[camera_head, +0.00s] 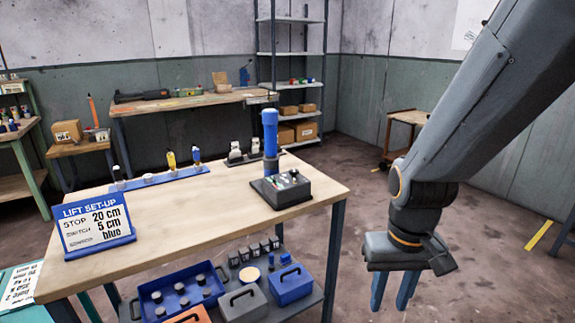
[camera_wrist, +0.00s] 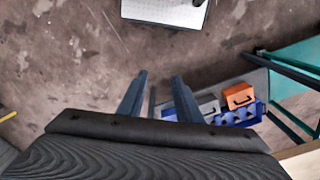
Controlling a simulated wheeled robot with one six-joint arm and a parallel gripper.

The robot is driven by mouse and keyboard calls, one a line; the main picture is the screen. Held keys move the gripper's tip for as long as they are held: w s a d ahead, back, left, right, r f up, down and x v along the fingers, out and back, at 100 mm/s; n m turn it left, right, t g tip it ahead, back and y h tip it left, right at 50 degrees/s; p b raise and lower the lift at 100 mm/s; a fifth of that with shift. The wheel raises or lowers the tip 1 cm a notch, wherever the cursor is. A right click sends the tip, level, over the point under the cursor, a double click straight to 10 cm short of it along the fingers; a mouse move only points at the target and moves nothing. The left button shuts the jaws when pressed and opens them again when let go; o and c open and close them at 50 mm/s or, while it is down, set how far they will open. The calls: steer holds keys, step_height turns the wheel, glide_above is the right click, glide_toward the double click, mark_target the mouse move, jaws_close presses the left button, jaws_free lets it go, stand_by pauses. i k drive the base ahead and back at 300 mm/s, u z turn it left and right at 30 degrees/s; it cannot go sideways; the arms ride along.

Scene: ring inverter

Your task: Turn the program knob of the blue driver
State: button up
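A tool with a blue upper part (camera_head: 270,135) stands upright at the workbench's right side, just behind a dark control box (camera_head: 288,190) with small knobs on top. A blue strip (camera_head: 150,180) at the bench's far left edge holds several small upright items, including a yellow one (camera_head: 171,161) and a blue-and-white one (camera_head: 196,156). I cannot tell which of these is the blue driver, nor make out its program knob. My gripper (camera_head: 392,290) hangs to the right of the bench, pointing down, open and empty. Its two separated fingers show in the wrist view (camera_wrist: 159,95).
The wooden workbench (camera_head: 190,225) is mostly clear in the middle. A "LIFT SET-UP" sign (camera_head: 95,227) stands at its front left, showing 20 cm, 5 cm and blue. The lower shelf holds a blue tray (camera_head: 150,307) and toolboxes (camera_head: 290,286). Floor right of the bench is open.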

mark_target(293, 171)
steer(key=u, duration=0.35)
steer(key=i, duration=0.95)
steer(key=u, duration=0.1)
